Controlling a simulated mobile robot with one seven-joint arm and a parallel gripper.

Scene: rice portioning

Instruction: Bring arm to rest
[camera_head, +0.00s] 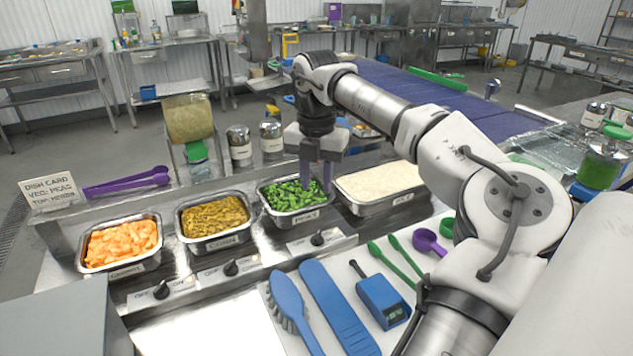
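My arm reaches from the lower right up over the counter and bends down at its far end. My gripper (316,178) points down at the right side of the tray of green vegetable pieces (290,196). Its two purple fingers stand apart, with nothing seen held between them. Whether the fingertips touch the green pieces or the tray rim, I cannot tell.
Trays of orange pieces (121,243), brown food (213,224) and white rice (377,183) flank the green one. A blue brush (287,296), blue paddle (335,305) and purple scoop (429,241) lie in front. A dish card (49,191) stands at left.

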